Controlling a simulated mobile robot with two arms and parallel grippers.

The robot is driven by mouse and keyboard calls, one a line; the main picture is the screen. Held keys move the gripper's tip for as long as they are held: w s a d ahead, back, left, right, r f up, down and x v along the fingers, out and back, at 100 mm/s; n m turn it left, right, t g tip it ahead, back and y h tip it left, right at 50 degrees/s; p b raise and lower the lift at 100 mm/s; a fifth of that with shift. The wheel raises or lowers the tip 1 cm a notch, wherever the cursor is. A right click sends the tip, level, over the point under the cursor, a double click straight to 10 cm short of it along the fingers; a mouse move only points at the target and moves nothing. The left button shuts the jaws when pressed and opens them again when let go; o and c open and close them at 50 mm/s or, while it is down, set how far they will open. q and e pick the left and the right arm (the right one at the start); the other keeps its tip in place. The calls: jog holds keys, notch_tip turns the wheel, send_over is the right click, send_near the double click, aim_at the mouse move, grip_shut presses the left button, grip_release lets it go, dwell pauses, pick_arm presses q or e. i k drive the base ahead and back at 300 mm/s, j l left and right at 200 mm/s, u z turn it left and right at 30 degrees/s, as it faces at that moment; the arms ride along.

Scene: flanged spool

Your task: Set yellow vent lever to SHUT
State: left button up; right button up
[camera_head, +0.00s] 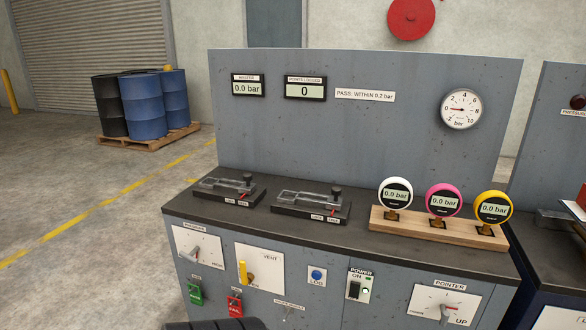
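The yellow vent lever (243,271) is on the white VENT plate (272,266) on the front face of the grey bench. Its yellow handle stands roughly upright at the left of the plate, with an orange-brown part at its lower end. The small position markings near it are too small to read, so I cannot tell which setting it points to.
A pressure knob (192,253) is left of the vent plate. A blue LOG button (316,275), power switch (354,289) and pointer knob (446,312) lie right. Three round gauges stand on a wooden rack (410,229).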

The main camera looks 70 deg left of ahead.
aim_at(246, 271)
jog(key=u, duration=2.55)
jog(key=i+j+z, duration=0.2)
jog(key=j, duration=0.5)
jog(key=i+j+z, duration=0.15)
jog(key=i+j, duration=0.2)
jog(key=j, duration=0.4)
jog(key=i+j+z, duration=0.2)
jog(key=j, duration=0.55)
jog(key=i+j+z, duration=0.2)
jog(key=j, duration=0.6)
jog(key=j+z, duration=0.15)
jog(key=j, duration=0.65)
jog(key=i+j+z, duration=0.2)
jog(key=j, duration=0.6)
jog(key=k, duration=0.05)
